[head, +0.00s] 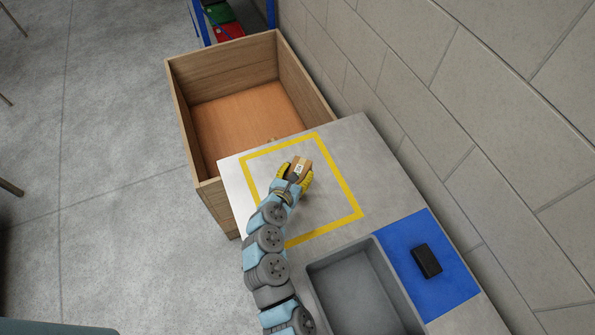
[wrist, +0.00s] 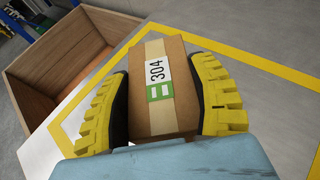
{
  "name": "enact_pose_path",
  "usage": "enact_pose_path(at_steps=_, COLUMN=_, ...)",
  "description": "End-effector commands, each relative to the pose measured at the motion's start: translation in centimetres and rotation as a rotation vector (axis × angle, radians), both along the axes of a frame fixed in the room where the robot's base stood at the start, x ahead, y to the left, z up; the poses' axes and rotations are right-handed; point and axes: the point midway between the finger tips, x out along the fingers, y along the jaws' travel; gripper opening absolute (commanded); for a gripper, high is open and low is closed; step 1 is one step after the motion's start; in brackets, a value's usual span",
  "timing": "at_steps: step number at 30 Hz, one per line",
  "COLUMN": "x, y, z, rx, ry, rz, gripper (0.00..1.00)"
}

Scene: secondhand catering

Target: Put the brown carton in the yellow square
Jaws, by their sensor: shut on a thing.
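The brown carton (wrist: 158,95) has a tan tape strip and a white and green label reading 304. My gripper (wrist: 160,95) has yellow-backed fingers shut on both sides of the carton. In the head view the carton (head: 299,169) is at the fingertips of my gripper (head: 298,174), over the inside of the yellow square (head: 350,200). The yellow square is an outline on the grey table top, and its lines also show in the wrist view (wrist: 235,62). I cannot tell whether the carton touches the table or is held just above it.
An open wooden crate (head: 187,125) stands beyond the table's far end. A grey tray (head: 322,262) and a blue mat (head: 443,285) with a black block (head: 426,260) lie at the near end. A block wall (head: 480,130) runs along the right. The square's interior around the carton is clear.

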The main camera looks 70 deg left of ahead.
Motion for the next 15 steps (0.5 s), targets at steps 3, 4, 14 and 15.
enact_pose_path(at_steps=3, x=-0.01, y=0.03, z=-0.01, rx=0.001, ry=0.0, rz=0.001, gripper=0.2)
enact_pose_path(at_steps=4, x=-0.01, y=0.04, z=0.0, rx=0.0, ry=-0.001, rz=0.001, gripper=0.2)
enact_pose_path(at_steps=14, x=-0.02, y=0.03, z=-0.32, rx=0.0, ry=0.0, rz=0.001, gripper=0.78)
enact_pose_path(at_steps=15, x=-0.02, y=0.03, z=-0.32, rx=0.0, ry=0.0, rz=0.001, gripper=0.87)
